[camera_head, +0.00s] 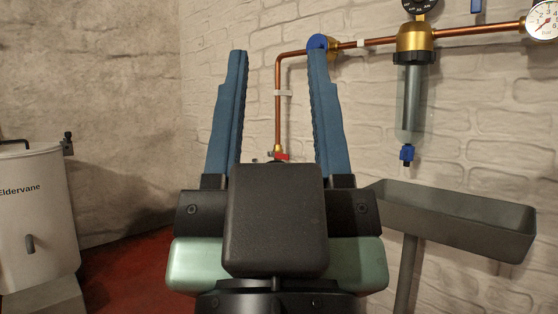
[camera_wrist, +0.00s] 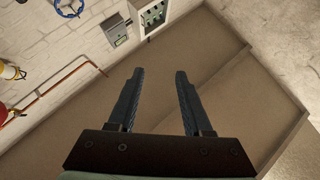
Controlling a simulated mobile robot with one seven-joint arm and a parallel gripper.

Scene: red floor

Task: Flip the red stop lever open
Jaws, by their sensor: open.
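The red stop lever (camera_head: 281,157) shows as a small red piece at the lower end of the vertical copper pipe (camera_head: 278,110), on the white brick wall. It is small and partly hidden behind my gripper, so its exact position cannot be told. My gripper (camera_head: 279,62) is open and empty, with two blue ribbed fingers spread apart. In the head view the lever lies between the fingers, near their bases, and beyond them. In the wrist view my gripper (camera_wrist: 160,75) points at a bare brown surface, and I cannot make out the lever there.
A grey trough (camera_head: 470,215) stands at the right below a filter housing (camera_head: 412,100) with a blue valve (camera_head: 407,153). A pressure gauge (camera_head: 541,20) is at the upper right. A white tank (camera_head: 35,215) stands at the left. Red floor (camera_head: 130,272) shows between.

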